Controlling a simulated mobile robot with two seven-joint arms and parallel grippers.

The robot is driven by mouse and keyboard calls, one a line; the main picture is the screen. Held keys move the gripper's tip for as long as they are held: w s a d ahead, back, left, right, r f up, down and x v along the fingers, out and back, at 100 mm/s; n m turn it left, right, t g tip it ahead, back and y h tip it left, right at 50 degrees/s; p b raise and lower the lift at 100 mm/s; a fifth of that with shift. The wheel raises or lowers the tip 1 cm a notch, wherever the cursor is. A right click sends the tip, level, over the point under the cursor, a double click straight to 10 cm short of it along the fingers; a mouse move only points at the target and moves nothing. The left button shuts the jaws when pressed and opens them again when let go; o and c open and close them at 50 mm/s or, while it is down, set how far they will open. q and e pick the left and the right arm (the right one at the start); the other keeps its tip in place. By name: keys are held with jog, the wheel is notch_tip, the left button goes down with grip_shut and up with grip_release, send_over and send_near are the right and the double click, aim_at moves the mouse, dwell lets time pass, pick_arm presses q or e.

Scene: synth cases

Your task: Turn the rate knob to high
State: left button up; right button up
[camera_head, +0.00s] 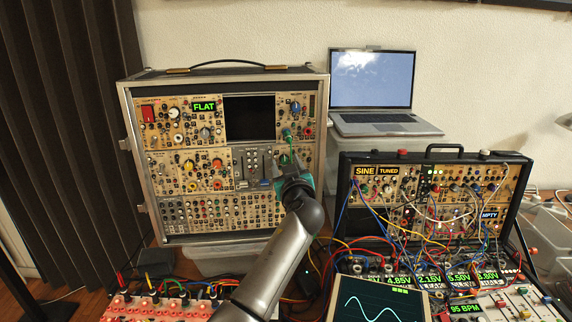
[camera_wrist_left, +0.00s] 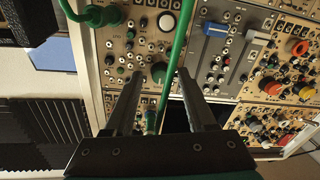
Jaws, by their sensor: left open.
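My left gripper (camera_head: 287,172) is in front of the lower right part of the silver-framed synth case (camera_head: 123,140). In the left wrist view the gripper (camera_wrist_left: 159,78) is open, its two fingers reaching toward a tan panel. A green cable (camera_wrist_left: 178,45) runs down past this knob and between the fingers. A white knob (camera_wrist_left: 166,22) sits farther up the same panel. The lettering is too small to tell which knob is the rate knob. My right gripper is not in view.
A green "FLAT" display (camera_head: 203,106) and a dark screen (camera_head: 250,118) are on the case. A laptop (camera_head: 372,85) stands behind a second, cabled synth case (camera_head: 430,152) at right. A tablet with a wave (camera_head: 380,302) and a red-knobbed unit (camera_head: 150,308) lie in front.

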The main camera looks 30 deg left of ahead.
pick_arm(q)
jog(key=shift+c, duration=0.3)
grip_shut()
dwell(0.3)
